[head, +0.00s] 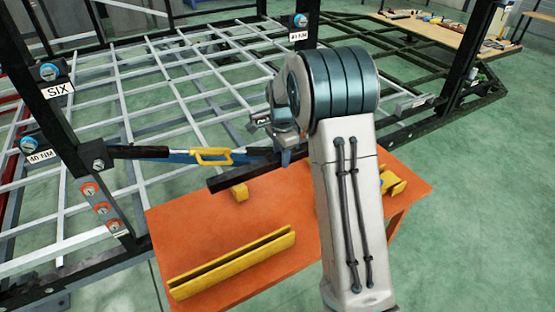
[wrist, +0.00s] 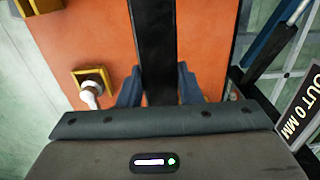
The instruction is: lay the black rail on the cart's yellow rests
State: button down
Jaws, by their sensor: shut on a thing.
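The black rail (head: 245,174) lies slantwise over the back of the orange cart (head: 290,270) in the head view. Its left end is above a small yellow rest (head: 240,191); I cannot tell whether they touch. Another yellow rest (head: 391,184) is at the cart's right, partly behind my arm. My gripper (head: 284,157) is shut on the rail. In the wrist view the rail (wrist: 155,50) runs between my blue fingers (wrist: 158,88), over the orange top. My arm hides the rail's far right part in the head view.
A long yellow channel (head: 232,263) lies on the cart's front left. The trailer chassis frame (head: 130,90) with its black posts stands close behind the cart. A blue and black tool with a yellow handle (head: 212,156) is just behind the rail. Green floor is open at the right.

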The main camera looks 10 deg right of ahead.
jog(key=shift+w+d+f+p, duration=0.1)
jog(key=shift+w+f+p, duration=0.35)
jog(key=shift+w+f, duration=0.75)
jog(key=shift+w+a+f+p, duration=0.1)
jog(key=shift+w+f+p, duration=0.3)
jog(key=shift+w+f, duration=0.85)
jog(key=shift+w+d+f+p, duration=0.1)
jog(key=shift+w+f+p, duration=0.35)
jog(key=shift+w+f, duration=0.75)
jog(key=shift+s+f, duration=0.3)
jog(key=shift+f, duration=0.1)
jog(key=c, duration=1)
grip_release()
jog(key=shift+c, duration=0.2)
